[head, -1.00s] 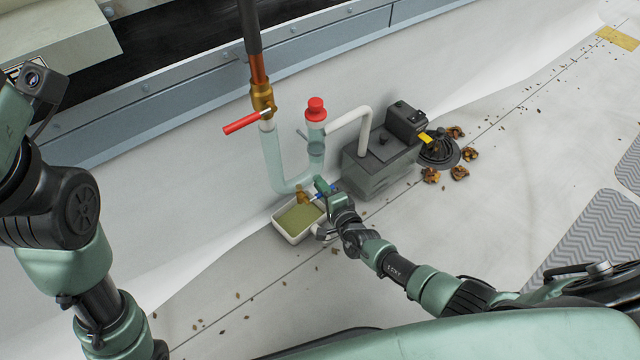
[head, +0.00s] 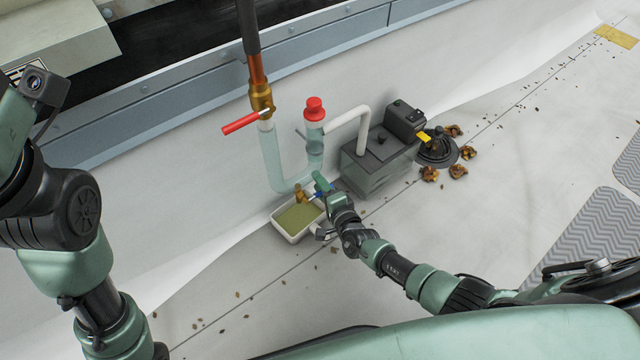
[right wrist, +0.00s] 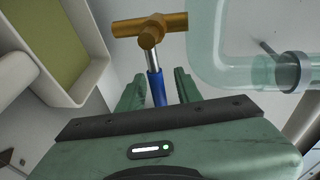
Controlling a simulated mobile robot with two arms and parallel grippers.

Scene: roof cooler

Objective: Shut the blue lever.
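The blue lever (right wrist: 157,88) points out from a brass valve (right wrist: 150,30) on a short silver stem. In the right wrist view it lies between the two green fingers of my right gripper (right wrist: 160,92), with visible gaps on both sides. The gripper is open around it and not closed on it. In the head view my right gripper (head: 322,184) is at the brass valve (head: 303,193), and only a small bit of the blue lever (head: 318,194) shows. My left arm is at the left edge; its gripper is out of view.
A white tray (head: 275,223) with greenish liquid sits under the valve. A clear U-shaped pipe (head: 272,165) with a red lever (head: 240,123) and red cap (head: 315,108) rises behind. A grey pump box (head: 370,175) stands right. The floor in front is mostly clear, with scattered debris.

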